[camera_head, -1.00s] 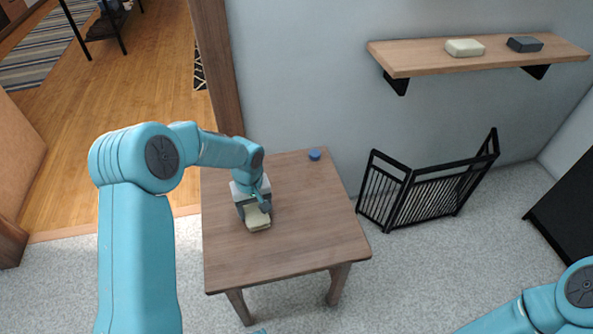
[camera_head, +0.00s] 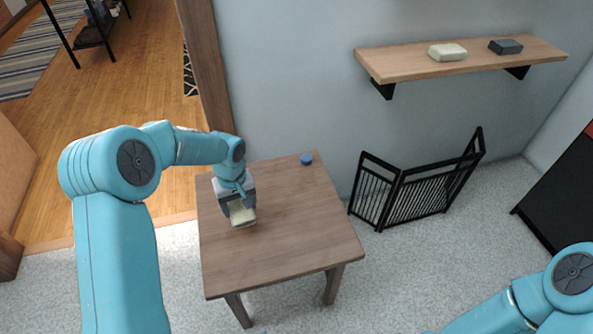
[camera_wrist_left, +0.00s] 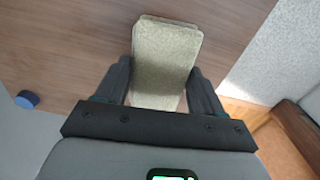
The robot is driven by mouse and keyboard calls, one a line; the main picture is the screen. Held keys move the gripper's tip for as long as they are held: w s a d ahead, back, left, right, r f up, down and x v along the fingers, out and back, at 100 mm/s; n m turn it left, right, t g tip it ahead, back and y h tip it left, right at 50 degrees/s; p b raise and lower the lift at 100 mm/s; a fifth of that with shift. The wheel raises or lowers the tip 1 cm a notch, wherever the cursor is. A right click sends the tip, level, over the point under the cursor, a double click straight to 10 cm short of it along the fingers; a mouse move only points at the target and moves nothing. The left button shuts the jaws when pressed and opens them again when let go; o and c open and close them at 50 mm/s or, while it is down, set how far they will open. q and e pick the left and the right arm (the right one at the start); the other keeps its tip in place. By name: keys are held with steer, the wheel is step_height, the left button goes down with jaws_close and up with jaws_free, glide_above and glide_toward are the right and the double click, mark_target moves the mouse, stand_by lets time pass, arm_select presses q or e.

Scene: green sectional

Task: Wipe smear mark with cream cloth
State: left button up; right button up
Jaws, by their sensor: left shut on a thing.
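The cream cloth (camera_head: 243,216) is a folded pad, held over the left part of the wooden table (camera_head: 290,235). My left gripper (camera_head: 238,205) points down and is shut on it. In the left wrist view the cloth (camera_wrist_left: 165,58) sits between the two dark fingers and reaches past their tips. The cloth is at or just above the tabletop; I cannot tell whether it touches. I cannot make out a smear mark on the bare wood; the arm and cloth hide part of the top. My right gripper is out of view; only its arm shows at lower right.
A small blue cylinder (camera_head: 306,159) stands near the table's back edge. A wall shelf (camera_head: 400,65) holds a cream block (camera_head: 447,52) and a dark grey block (camera_head: 505,46). A black folding gate (camera_head: 415,195) stands right of the table. The table's front and right are clear.

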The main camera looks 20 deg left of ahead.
arm_select(q)
steer(key=shift+r+p, duration=0.75)
steer(key=shift+r, duration=0.7)
